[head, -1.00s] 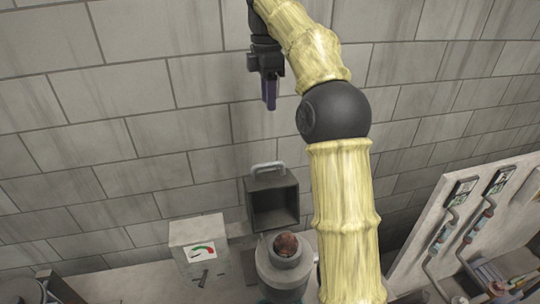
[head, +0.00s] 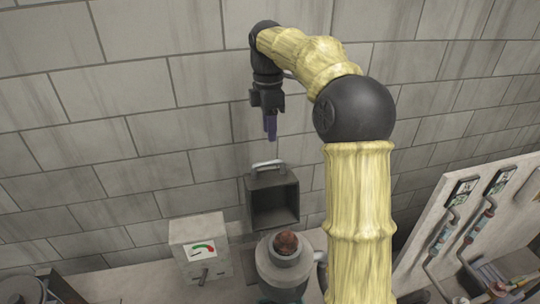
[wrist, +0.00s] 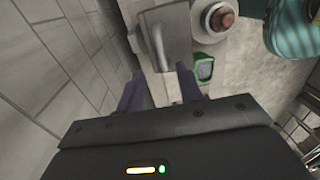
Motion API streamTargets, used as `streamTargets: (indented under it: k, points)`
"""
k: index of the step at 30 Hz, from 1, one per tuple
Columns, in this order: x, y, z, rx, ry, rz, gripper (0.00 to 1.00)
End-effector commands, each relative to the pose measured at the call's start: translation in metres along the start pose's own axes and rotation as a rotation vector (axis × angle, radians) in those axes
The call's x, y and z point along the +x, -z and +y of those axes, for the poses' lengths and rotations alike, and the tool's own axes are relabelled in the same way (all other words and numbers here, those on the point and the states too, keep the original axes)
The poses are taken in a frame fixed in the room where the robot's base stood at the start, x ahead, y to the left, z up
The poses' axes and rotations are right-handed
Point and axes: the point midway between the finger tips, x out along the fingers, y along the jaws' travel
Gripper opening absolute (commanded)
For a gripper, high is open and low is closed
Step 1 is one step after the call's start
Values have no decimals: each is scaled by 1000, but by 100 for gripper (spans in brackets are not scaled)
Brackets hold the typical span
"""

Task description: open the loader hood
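The loader hood (head: 286,184) is a dark grey box-like piece against the wall, with its hollow dark face towards the head camera. A pale bar handle (head: 268,165) sits on its upper edge; the handle also shows in the wrist view (wrist: 157,45). My gripper (head: 270,138) points down above the handle, apart from it. The handle lies ahead of the fingertips there.
A grey cylinder with a brown top (head: 285,244) stands just in front of the hood. A box with a gauge and lever (head: 201,248) is to its left. A panel with pipes (head: 450,225) stands at right. The block wall is close behind my gripper.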

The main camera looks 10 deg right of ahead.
Motion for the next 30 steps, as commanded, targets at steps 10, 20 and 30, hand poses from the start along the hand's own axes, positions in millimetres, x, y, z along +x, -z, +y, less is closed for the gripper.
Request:
streamTargets:
  k: [10, 20, 30]
  points:
    - [47, 0, -1, -1, 4, -1, 36]
    - [86, 0, 0, 0, 1, 0, 36]
    - [89, 0, 0, 0, -1, 0, 26]
